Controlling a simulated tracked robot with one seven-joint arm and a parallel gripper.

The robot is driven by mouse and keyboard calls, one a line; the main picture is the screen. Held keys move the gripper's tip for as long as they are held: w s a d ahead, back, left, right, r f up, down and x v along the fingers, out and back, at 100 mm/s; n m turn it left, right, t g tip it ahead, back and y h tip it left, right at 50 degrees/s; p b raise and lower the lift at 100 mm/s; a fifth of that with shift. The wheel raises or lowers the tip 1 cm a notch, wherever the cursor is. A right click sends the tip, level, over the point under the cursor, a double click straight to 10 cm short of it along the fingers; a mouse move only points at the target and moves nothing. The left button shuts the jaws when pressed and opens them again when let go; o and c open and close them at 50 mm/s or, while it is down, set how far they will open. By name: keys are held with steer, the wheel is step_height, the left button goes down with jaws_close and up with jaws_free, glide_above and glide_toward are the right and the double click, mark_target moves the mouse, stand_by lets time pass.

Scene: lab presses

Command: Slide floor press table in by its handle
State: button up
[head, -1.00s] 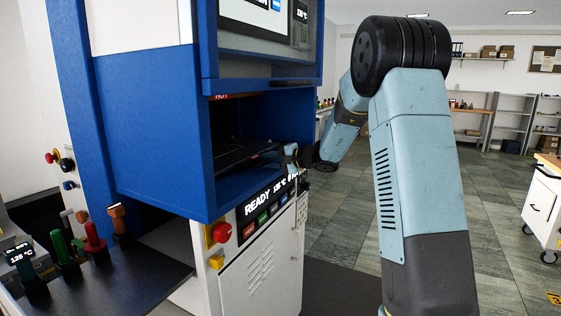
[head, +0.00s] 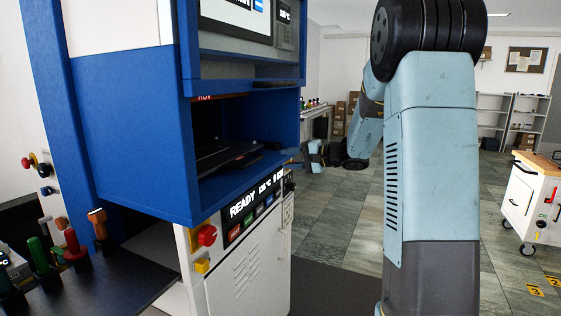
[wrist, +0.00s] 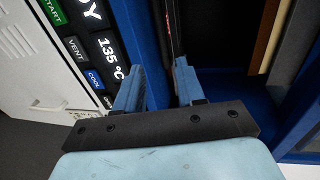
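The floor press table (head: 225,154) is a dark flat plate inside the blue press opening, with its front end near the opening's right side. A small dark part that looks like its handle (head: 272,146) shows at that end. My gripper (head: 317,152) is just right of the opening, apart from the table. In the wrist view my gripper (wrist: 158,78) has its two blue fingers spread with nothing held between them. A dark edge with a thin red line, perhaps the table, shows beyond the fingers; the handle is not clear there.
The press's control panel (head: 255,200) reads READY and 135 °C, with a red stop button (head: 206,235) beside it. Coloured-handled tools (head: 70,245) stand on a dark bench at lower left. A white cart (head: 533,200) stands at right. The tiled floor between is open.

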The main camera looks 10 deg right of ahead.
steer(key=shift+s+d, duration=0.15)
steer(key=shift+r, duration=0.1)
steer(key=shift+c, duration=0.8)
steer(key=s, duration=0.1)
steer(key=s+d+h, duration=0.1)
steer(key=s+g, duration=0.1)
steer(key=shift+s+d+r, duration=0.15)
steer(key=shift+s+r, duration=0.05)
steer(key=shift+r, duration=0.2)
steer(key=c, duration=0.4)
steer(key=shift+s+d+f+h, duration=0.1)
steer(key=shift+s+h, duration=0.1)
steer(key=shift+h, duration=0.1)
jaws_close()
glide_toward(262, 172)
steer(key=r+x, duration=0.1)
steer(key=x, duration=0.4)
steer(key=shift+w+a+r, duration=0.1)
steer(key=shift+w+a, duration=0.6)
steer(key=shift+a, duration=0.15)
steer(key=shift+w+a+r, duration=0.15)
steer(key=shift+w+a, duration=0.6)
steer(key=shift+a, duration=0.1)
